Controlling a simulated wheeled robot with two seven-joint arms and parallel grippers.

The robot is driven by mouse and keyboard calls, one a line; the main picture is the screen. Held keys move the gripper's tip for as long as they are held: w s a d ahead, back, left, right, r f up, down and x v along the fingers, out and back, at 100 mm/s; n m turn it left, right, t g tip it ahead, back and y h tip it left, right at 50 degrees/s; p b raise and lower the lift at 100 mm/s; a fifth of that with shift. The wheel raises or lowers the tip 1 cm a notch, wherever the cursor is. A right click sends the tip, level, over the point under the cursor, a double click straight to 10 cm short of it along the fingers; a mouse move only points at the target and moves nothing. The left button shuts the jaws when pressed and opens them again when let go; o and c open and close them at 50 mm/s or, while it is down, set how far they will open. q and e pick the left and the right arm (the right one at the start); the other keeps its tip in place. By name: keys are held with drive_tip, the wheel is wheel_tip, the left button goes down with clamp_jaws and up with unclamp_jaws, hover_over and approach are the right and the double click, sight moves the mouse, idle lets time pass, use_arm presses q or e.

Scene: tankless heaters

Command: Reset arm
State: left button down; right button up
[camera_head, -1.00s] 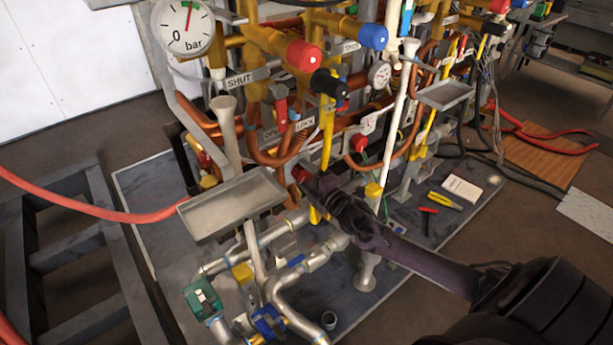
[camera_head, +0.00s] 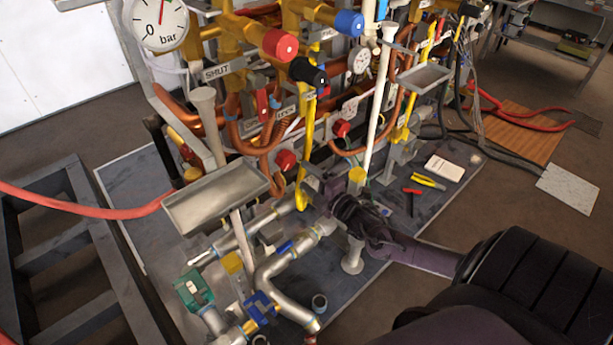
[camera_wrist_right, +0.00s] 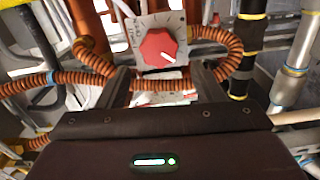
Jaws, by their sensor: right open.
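My right gripper (camera_head: 318,187) reaches in from the lower right of the head view, low in front of the pipework. In the right wrist view its two dark fingers stand apart, open and empty (camera_wrist_right: 161,82). A red knob (camera_wrist_right: 158,48) with a white mark, on a pale dial plate, shows just beyond the fingertips and is not gripped. A red knob (camera_head: 287,158) also shows in the head view, up and left of the gripper, with a visible space between them. My left gripper is not in view.
Copper and yellow pipes with valves crowd the rig. A grey metal tray (camera_head: 217,197) stands left of the gripper, with silver pipes (camera_head: 280,275) below. Pliers (camera_head: 428,182) and a white booklet (camera_head: 444,168) lie right on the base plate.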

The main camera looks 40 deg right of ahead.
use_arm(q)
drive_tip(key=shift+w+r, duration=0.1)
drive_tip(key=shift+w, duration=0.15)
